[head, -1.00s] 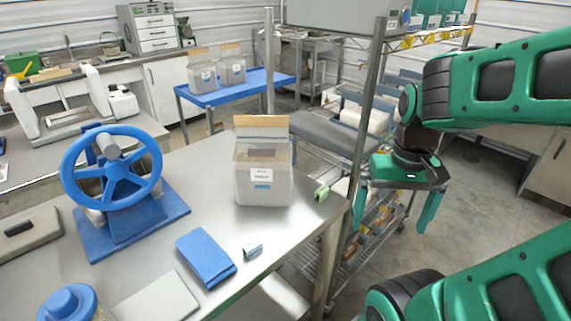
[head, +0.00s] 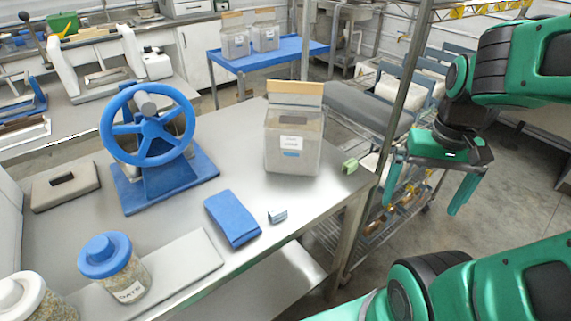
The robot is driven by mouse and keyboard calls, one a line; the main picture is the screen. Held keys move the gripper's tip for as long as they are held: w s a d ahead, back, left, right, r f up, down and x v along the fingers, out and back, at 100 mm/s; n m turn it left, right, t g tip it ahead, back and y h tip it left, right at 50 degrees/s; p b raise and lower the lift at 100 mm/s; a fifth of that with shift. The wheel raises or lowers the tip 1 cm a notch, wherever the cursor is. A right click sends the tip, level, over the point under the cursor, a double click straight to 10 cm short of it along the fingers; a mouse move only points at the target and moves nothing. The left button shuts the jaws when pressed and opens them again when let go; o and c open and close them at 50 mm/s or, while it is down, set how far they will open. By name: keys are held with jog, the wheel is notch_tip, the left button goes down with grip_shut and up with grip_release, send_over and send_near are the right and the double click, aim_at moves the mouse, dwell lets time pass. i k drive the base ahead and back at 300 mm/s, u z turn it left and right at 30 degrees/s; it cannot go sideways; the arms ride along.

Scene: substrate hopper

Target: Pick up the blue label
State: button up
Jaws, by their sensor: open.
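A small blue-grey piece (head: 277,216), perhaps the blue label, lies on the steel table (head: 190,250) near its front edge. It is just right of a folded blue cloth (head: 232,217). I cannot tell for certain which of these blue things is the label. My gripper (head: 422,203) is open and empty, pointing down, right of the table and apart from all of them.
A blue handwheel press (head: 147,125) stands at the left. A lidded jar (head: 113,268) stands at the front left. A green clip (head: 350,166) sits at the table's right corner.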

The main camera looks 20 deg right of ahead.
aim_at(278, 213)
jog(key=u, duration=1.2)
jog(key=k, duration=0.85)
jog(key=z, duration=0.65)
jog(key=i, duration=0.5)
jog(key=u, duration=0.05)
